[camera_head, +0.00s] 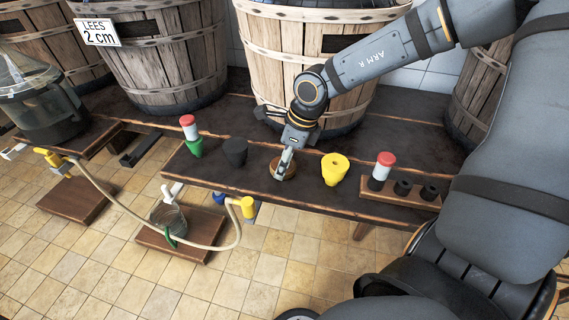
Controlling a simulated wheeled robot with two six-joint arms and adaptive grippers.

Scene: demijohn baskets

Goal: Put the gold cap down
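The gold cap (276,173) looks like a low, round, brown-gold piece at the dark bench top, near the middle of the view. My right gripper (282,168) comes down onto it from above, with its fingertips at the cap. The fingers and wrist hide part of the cap. I cannot tell whether the fingers are closed on it, or whether it rests fully on the bench. My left gripper is not in view.
On the bench stand a green funnel with a red-topped tube (188,130), a dark cup (235,152), a yellow funnel (335,168) and a wooden rack (409,195) with a red-capped tube. Wooden tubs (302,60) stand behind. A hose (110,199) hangs in front.

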